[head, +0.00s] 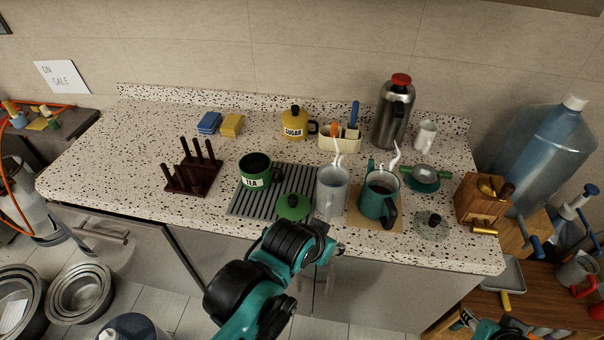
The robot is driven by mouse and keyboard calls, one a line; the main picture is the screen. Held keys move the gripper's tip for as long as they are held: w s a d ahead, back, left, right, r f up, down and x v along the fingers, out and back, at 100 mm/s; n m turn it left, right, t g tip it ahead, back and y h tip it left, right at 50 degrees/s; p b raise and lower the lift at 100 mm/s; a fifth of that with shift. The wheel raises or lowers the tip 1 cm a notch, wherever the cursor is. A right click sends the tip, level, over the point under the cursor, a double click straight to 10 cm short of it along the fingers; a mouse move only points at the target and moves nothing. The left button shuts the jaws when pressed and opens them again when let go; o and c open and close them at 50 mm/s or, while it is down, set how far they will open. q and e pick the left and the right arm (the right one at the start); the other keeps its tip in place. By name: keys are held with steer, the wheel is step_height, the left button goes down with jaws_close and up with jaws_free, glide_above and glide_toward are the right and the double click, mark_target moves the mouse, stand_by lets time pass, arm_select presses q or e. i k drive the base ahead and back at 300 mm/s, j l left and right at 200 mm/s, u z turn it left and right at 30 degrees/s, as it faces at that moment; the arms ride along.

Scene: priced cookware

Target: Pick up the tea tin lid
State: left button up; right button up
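The green tea tin (255,172), marked TEA, stands open on the dark striped mat (236,211). A green lid (293,206) with a knob on top lies on the mat's front part, right of and in front of the tin. My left gripper (324,248) is at the counter's front edge, just in front of and slightly right of the lid, and apart from it in the picture. The wrist hides most of its fingers, so its opening is unclear.
A pale steaming mug (331,190) stands close right of the lid, with a teal steaming pot (378,196) beyond it. A dark pegged rack (192,175) is left of the tin. A yellow sugar tin (294,124) is behind. The counter's left part is clear.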

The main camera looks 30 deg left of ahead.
mark_target(293, 206)
steer(key=u, duration=1.25)
